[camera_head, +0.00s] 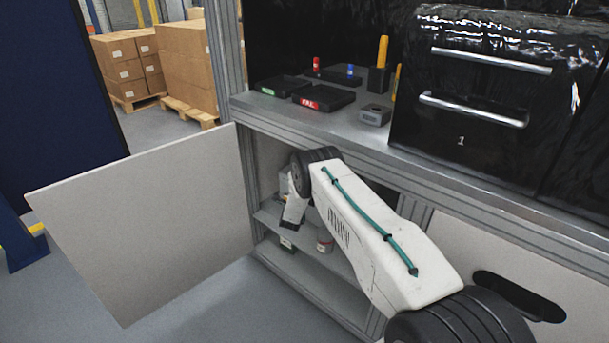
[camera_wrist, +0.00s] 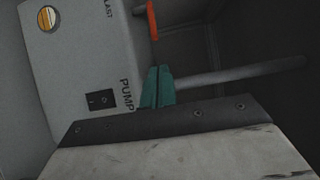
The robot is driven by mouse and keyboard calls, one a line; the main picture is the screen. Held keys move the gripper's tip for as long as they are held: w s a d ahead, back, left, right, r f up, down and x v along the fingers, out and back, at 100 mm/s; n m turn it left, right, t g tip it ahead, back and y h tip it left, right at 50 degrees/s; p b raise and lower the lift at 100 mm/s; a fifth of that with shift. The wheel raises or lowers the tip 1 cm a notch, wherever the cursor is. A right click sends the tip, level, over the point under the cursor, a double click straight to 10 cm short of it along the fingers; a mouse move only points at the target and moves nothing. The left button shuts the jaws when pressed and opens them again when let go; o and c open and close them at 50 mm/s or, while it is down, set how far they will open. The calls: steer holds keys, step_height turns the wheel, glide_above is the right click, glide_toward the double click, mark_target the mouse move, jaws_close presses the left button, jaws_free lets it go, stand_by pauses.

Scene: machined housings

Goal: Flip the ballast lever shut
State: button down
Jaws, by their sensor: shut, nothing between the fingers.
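The orange lever (camera_wrist: 152,20) shows at the top of the wrist view, beside the right edge of a grey pump box (camera_wrist: 75,65). The lever's upper part is cut off by the frame. My gripper (camera_wrist: 157,72) is shut and empty, its teal fingertips together. They point toward the lever's lower end, with a small gap between them in the picture. The box reads "PUMP" and "LAST", the latter cut off. In the head view my arm reaches into the open lower cabinet, and I cannot make out the lever there.
The box carries a black rocker switch (camera_wrist: 101,99) and an amber round window (camera_wrist: 47,18). A grey pipe (camera_wrist: 240,74) runs to the right of my fingertips. The cabinet door (camera_head: 150,220) stands open. A can (camera_head: 324,245) and other small items sit on the shelf.

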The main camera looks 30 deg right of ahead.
steer(key=shift+x, duration=4.95)
steer(key=shift+a+r, duration=0.1)
steer(key=shift+a, duration=0.1)
